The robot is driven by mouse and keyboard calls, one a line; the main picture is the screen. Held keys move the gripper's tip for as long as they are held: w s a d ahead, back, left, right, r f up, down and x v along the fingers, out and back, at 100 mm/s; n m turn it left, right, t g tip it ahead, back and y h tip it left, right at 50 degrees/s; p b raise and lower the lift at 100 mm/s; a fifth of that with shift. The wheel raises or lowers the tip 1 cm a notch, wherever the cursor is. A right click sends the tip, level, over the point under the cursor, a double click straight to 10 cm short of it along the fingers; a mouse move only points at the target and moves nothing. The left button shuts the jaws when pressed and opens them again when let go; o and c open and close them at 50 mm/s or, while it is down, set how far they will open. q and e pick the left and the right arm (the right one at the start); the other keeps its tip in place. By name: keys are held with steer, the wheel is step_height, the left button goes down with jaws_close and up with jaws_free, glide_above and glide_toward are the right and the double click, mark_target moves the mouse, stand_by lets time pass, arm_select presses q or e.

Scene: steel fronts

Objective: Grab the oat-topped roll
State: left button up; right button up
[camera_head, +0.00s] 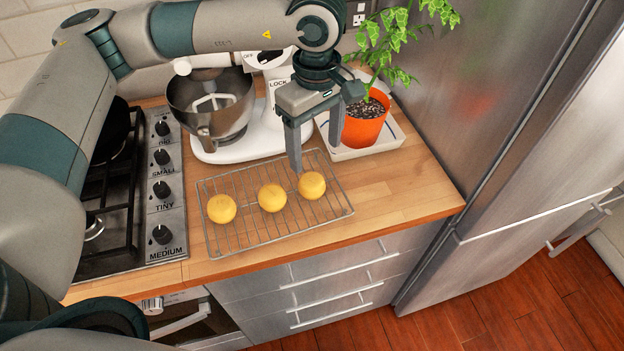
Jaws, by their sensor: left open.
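Three round yellow rolls lie in a row on a wire cooling rack (240,240): a left roll (221,208), a middle roll (272,197) and a right roll (312,185). They look alike at this size, and I cannot tell which one has an oat topping. My left gripper (316,158) is open and empty, pointing down above the back right part of the rack. Its fingertips appear just behind the right roll, with one finger close to that roll in the picture. I cannot tell whether they touch. My right gripper is not in view.
A stand mixer (230,148) with a steel bowl (212,98) stands behind the rack. A plant in an orange pot (366,122) sits on a white tray (392,139) behind right. A gas hob (130,195) is left. Bare wooden counter (405,190) lies right, before the steel fridge (475,100).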

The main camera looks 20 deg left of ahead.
mark_target(312, 179)
arm_select(q)
step_height(312, 179, down, 4)
steer(key=shift+p, duration=0.7)
steer(key=shift+f, duration=0.6)
steer(key=shift+s+a+f+p, duration=0.1)
steer(key=shift+f+p, duration=0.15)
steer(key=shift+p, duration=0.25)
steer(key=shift+s+a+f+p, duration=0.15)
steer(key=shift+f+p, duration=0.55)
steer(key=shift+p, duration=0.05)
step_height(312, 179, down, 2)
steer(key=shift+a+f+p, duration=0.1)
steer(key=shift+p, duration=0.4)
steer(key=shift+f, duration=0.55)
